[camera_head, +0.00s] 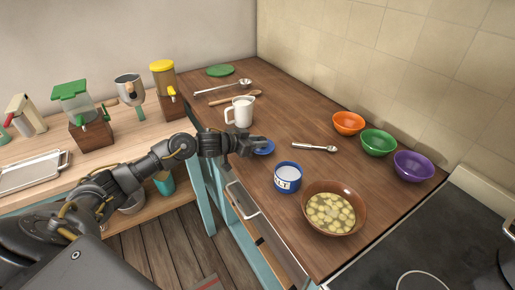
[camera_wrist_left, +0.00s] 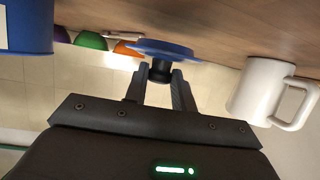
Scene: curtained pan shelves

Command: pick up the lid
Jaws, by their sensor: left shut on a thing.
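The blue lid (camera_head: 264,148) is at the counter's front side, behind the blue salt jar (camera_head: 288,178), which is open with white salt showing. My left gripper (camera_head: 254,145) is at the lid's left side. In the left wrist view, the lid (camera_wrist_left: 165,47) has a dark knob (camera_wrist_left: 161,70), and my left gripper (camera_wrist_left: 162,80) is shut on that knob. I cannot tell whether the lid touches the counter. The salt jar shows at the upper left of the left wrist view (camera_wrist_left: 28,27). My right gripper is not in view.
A white mug-like pitcher (camera_head: 240,112) stands behind the lid. A spoon (camera_head: 315,147) lies to its right. A brown bowl of sliced food (camera_head: 330,218) is nearer the front. Orange (camera_head: 348,123), green (camera_head: 378,143) and purple bowls (camera_head: 413,166) line the wall side.

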